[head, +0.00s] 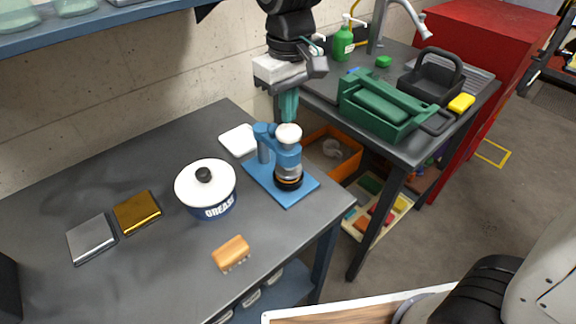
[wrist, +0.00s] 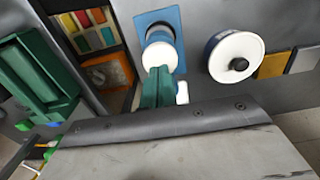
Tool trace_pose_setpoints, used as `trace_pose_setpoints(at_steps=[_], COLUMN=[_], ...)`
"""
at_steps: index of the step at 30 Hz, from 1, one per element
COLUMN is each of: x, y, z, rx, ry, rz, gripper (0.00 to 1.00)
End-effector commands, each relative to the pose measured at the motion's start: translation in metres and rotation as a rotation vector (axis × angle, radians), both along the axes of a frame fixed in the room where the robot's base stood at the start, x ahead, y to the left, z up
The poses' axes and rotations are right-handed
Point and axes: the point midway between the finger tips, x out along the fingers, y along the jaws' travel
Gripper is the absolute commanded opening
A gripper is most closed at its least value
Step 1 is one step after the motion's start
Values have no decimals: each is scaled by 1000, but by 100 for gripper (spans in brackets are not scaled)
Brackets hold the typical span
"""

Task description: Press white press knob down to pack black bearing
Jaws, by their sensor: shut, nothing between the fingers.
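The white press knob (head: 288,134) tops the blue bearing press (head: 264,150), which stands on its blue base plate at the right end of the grey table. The black bearing (head: 289,183) sits low in the press under the ram, with an orange band showing by it. My gripper (head: 288,108) has teal fingers, shut and empty, pointing down just above and behind the knob. In the wrist view the fingertips (wrist: 159,72) overlap the near edge of the white knob (wrist: 158,58); I cannot tell whether they touch it. The bearing is hidden there.
A white-lidded grease pot (head: 205,188) stands left of the press. A brush (head: 231,253), a gold box (head: 137,212), a silver box (head: 91,239) and a white block (head: 238,140) lie on the table. A green toolbox (head: 385,108) stands on the sink bench at right.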

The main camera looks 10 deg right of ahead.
Motion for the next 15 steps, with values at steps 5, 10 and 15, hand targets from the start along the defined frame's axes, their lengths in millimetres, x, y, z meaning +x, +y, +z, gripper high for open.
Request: trace_pose_setpoints(at_steps=[5, 10, 15], x=[0, 0, 0], y=[0, 0, 0], z=[18, 35, 50], rx=[1, 2, 2], ry=[-2, -2, -2], rz=[0, 0, 0], gripper=[0, 0, 0])
